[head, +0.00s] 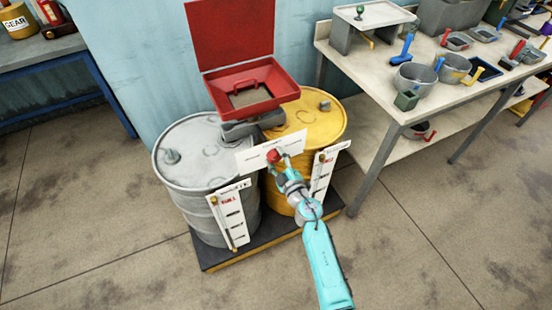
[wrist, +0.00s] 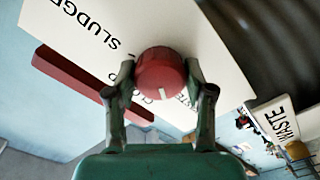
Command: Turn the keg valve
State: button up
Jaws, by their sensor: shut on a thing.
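The keg valve's red round knob (head: 273,156) sits on a white label plate (head: 250,161) in front of two drums. In the wrist view the knob (wrist: 160,70) is between the two fingers of my gripper (wrist: 161,88), which is shut on it. A white mark on the knob's face points down and slightly right in that view. The plate there (wrist: 215,55) reads "SLUDGE", with other words partly hidden behind the knob. In the head view my gripper (head: 280,160) reaches the knob from the lower right.
A grey drum (head: 185,140) and a yellow drum (head: 318,122) stand on a dark, yellow-edged platform (head: 225,256), with gauge boards in front. A red open-lidded box (head: 275,80) sits above them. A workbench (head: 385,100) with pots and tools is at right. The front floor is clear.

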jog(key=shift+n, duration=1)
jog(key=o, duration=1.2)
jog(key=shift+c, duration=0.2)
jog(key=shift+s, duration=0.1)
jog(key=v, duration=1.1)
jog(key=shift+s+d, duration=0.2)
jog(key=shift+s, duration=0.15)
